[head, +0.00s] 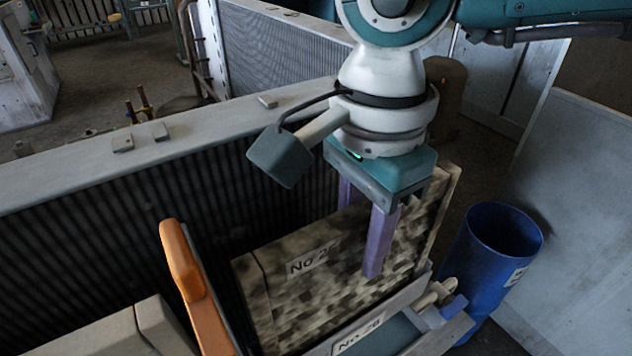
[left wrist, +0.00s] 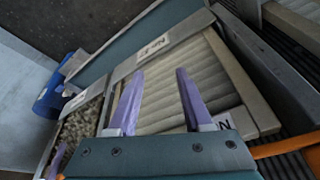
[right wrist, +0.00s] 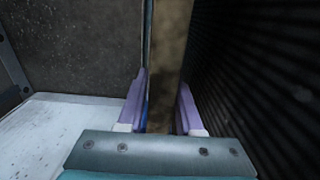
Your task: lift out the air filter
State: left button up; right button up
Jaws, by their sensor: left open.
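The air filter, a mottled brown-grey panel (head: 315,300) with a "No 2" label, stands slightly tilted in the middle of the head view. A labelled front rail hides its lower edge. My right gripper (head: 362,235) comes down from above at its upper edge, the near finger across the face and the far one behind the edge. In the right wrist view its fingers (right wrist: 162,100) stand partly apart on either side of a brown strip. My left gripper (left wrist: 160,75) is open and empty over a pale pleated panel (left wrist: 205,75); the mottled panel shows further left (left wrist: 72,130). The head view does not show my left gripper.
A dark ribbed wall (head: 130,220) stands behind the filter. An orange handle (head: 195,290) rises to its left. A blue bin (head: 490,260) stands on the right beside a grey panel (head: 580,190). A labelled rail (head: 385,315) runs in front.

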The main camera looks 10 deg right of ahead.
grip_shut()
dwell(0.9)
